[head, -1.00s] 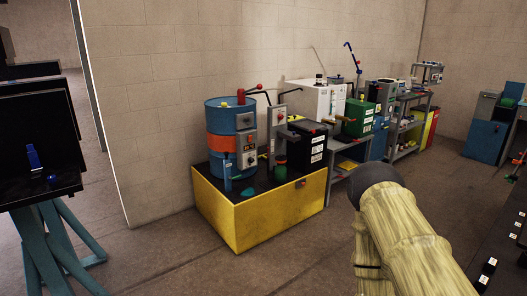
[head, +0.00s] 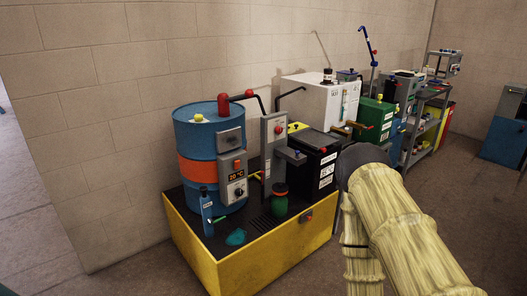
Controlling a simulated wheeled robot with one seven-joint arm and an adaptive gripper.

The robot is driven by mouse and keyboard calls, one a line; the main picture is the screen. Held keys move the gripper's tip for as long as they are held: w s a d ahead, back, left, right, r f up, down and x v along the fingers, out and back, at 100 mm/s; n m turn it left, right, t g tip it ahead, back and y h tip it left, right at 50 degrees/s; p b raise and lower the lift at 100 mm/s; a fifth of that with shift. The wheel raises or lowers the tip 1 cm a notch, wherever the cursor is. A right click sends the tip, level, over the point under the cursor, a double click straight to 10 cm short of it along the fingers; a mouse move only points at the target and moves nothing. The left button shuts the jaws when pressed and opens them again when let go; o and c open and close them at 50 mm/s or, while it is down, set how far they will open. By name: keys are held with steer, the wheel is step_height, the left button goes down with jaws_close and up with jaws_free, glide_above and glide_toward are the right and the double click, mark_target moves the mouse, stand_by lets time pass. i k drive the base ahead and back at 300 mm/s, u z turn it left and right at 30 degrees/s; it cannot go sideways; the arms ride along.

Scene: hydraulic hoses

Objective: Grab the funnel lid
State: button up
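I cannot make out a funnel or a funnel lid for certain. A blue drum (head: 197,137) with an orange band stands on a yellow platform (head: 262,264) with a dark top. A small green jar (head: 280,205) with a dark red top stands on the platform's front part. My arm, in a pale yellow sleeve with a dark rounded joint, fills the lower right. My gripper's fingers do not show.
A blue bottle (head: 206,209) and a teal lump (head: 236,237) are near the platform's front left. A black box (head: 315,163) and a white tank (head: 322,101) stand to the right. A grey shelf (head: 428,122) is farther back. Open floor lies left of the platform.

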mark_target(279, 188)
steer(key=i, duration=0.5)
steer(key=z, duration=1.25)
steer(key=i, duration=2.1)
steer(key=u, duration=2.35)
